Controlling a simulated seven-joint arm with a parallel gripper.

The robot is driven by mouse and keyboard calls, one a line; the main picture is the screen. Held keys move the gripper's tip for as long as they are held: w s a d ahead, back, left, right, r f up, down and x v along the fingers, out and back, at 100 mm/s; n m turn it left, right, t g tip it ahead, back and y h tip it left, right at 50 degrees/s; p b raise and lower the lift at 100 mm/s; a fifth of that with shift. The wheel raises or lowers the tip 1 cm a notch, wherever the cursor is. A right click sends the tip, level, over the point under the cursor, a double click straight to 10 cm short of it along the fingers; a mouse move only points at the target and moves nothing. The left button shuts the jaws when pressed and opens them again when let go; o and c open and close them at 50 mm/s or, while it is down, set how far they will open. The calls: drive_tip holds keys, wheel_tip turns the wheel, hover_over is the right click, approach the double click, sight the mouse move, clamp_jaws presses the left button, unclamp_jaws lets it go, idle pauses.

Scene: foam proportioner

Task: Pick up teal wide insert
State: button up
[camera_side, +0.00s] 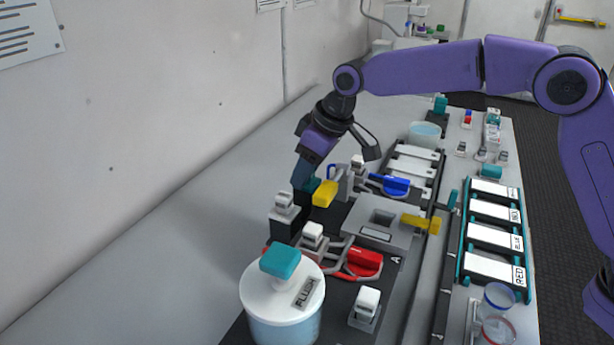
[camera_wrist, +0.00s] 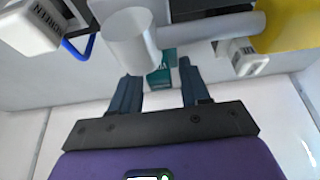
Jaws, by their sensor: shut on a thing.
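The teal wide insert (camera_wrist: 162,68) shows in the wrist view between my two dark blue fingertips, with white lettering on its face; a pale cylinder covers part of it. In the side view only a small teal patch (camera_side: 314,183) shows, next to the fingertips and behind a yellow handle. My gripper (camera_side: 303,180) points down at the far left of the equipment row and is shut on the insert. In the wrist view my gripper (camera_wrist: 160,78) has a finger on each side of it. Whether the insert is clear of its support cannot be told.
A yellow handle (camera_side: 325,194) is close beside the fingers. A black block with a white-grey cap (camera_side: 284,204) stands just in front. Blue (camera_side: 396,186) and red (camera_side: 362,262) valve handles and a white FLUSH tub (camera_side: 282,308) are nearby. The bench by the wall is clear.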

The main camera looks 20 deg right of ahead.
wheel_tip(320, 180, up, 17)
drive_tip(key=s+d, duration=0.4)
drive_tip(key=s, duration=0.3)
drive_tip(key=s+d, duration=0.4)
drive_tip(key=s, duration=0.4)
wheel_tip(320, 180, down, 9)
drive_tip(key=shift+w+f, duration=0.2)
drive_tip(key=shift+w, duration=0.1)
idle(0.9)
drive_tip(key=shift+f, duration=0.15)
idle(0.6)
drive_tip(key=shift+f, duration=0.75)
drive_tip(key=shift+f, duration=2.15)
